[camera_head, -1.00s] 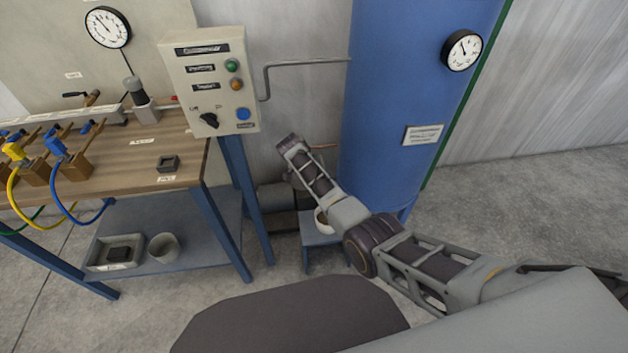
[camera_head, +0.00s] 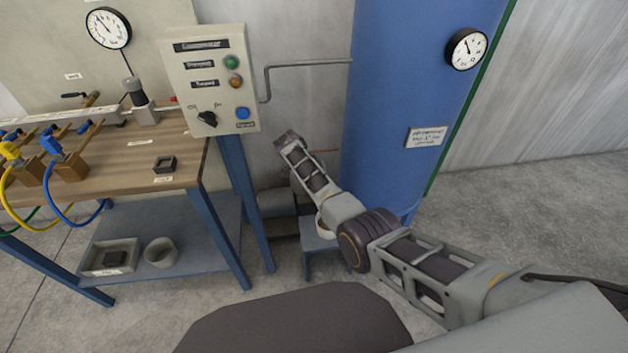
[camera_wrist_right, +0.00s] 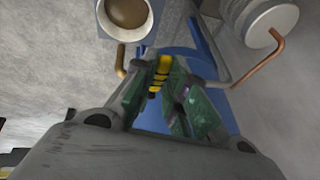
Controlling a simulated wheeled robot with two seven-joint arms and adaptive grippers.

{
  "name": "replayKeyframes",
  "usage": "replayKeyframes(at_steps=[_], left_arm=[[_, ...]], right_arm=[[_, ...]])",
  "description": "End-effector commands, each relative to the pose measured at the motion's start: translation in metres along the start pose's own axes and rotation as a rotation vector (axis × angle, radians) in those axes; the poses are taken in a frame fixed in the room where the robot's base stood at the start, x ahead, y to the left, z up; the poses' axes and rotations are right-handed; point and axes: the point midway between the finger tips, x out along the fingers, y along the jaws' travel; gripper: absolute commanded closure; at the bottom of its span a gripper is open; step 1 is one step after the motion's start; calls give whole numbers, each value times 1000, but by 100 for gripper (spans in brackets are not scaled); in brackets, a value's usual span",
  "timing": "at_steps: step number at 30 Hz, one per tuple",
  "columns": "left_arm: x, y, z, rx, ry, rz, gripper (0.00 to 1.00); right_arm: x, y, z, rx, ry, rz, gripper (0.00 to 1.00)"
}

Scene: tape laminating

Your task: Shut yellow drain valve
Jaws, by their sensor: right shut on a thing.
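The yellow drain valve handle (camera_wrist_right: 160,73) shows in the right wrist view as a ribbed yellow piece between the green-padded fingers. My right gripper (camera_wrist_right: 170,75) is shut on it. Part of the handle is hidden by the fingers, so I cannot tell its exact angle. In the head view my right arm reaches down beside the blue tank (camera_head: 395,110), and its gripper and the valve are hidden behind the arm. My left gripper is in neither view.
A cup (camera_wrist_right: 112,30) with brown inside stands close to the fingers, on a small blue stand (camera_head: 318,240). A copper pipe (camera_wrist_right: 265,62) and a grey cylinder (camera_wrist_right: 272,22) are near. A control box (camera_head: 215,80) and workbench (camera_head: 125,175) stand left.

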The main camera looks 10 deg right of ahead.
Motion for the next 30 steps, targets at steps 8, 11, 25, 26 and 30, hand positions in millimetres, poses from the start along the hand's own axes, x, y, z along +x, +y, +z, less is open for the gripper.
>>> replayKeyframes(at_steps=[8, 11, 25, 26, 30], left_arm=[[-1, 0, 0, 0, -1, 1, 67], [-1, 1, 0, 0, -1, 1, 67], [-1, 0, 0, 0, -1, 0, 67], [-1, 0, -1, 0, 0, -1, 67], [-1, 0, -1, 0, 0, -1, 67]], right_arm=[[0, -1, -1, 5, 2, -2, 100], [0, -1, -2, 5, 2, -2, 100], [0, 0, -1, 3, 1, 0, 64], [0, 0, 0, 3, 1, 0, 64], [-3, -1, 0, 3, 0, -1, 64]])
